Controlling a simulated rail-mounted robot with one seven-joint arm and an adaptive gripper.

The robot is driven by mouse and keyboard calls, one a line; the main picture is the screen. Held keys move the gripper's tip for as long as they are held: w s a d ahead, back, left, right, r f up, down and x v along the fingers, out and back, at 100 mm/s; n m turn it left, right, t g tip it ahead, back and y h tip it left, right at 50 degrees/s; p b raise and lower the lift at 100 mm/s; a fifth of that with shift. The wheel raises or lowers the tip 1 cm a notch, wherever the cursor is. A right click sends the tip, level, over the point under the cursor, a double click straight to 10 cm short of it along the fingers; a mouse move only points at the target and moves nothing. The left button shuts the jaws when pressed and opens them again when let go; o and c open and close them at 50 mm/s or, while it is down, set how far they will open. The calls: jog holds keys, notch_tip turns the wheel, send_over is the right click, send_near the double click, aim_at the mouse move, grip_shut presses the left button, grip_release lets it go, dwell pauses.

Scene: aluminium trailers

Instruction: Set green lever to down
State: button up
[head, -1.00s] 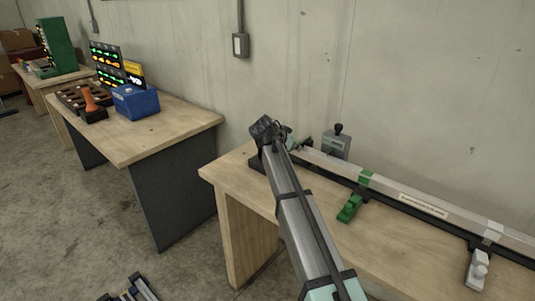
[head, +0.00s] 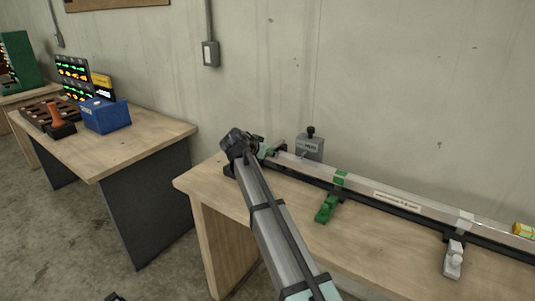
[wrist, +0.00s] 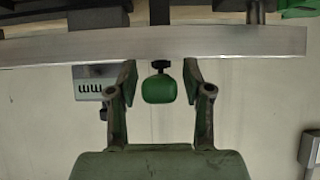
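The green lever (head: 326,209) sticks out from the front of the long metal rail (head: 400,198) on the near bench, below a green band. My gripper (head: 240,144) is at the rail's left end, left of that lever and apart from it. In the wrist view my gripper (wrist: 160,86) is open. Its two fingers stand on either side of a rounded green knob (wrist: 158,89) on a dark stem, with gaps at both sides. I cannot tell whether this knob belongs to the green lever. In the head view my arm hides what is at the fingertips.
A white lever (head: 453,259) sits farther right on the rail. A grey box (head: 309,148) with a black knob stands behind the rail. A yellow-green item (head: 524,230) is at the right edge. A second bench (head: 140,140) at left carries a blue box (head: 106,116).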

jog(key=shift+s+a+r, duration=0.1)
jog(key=v, duration=1.1)
jog(key=shift+s+r, duration=0.2)
jog(key=shift+s, duration=0.15)
jog(key=shift+a, duration=0.1)
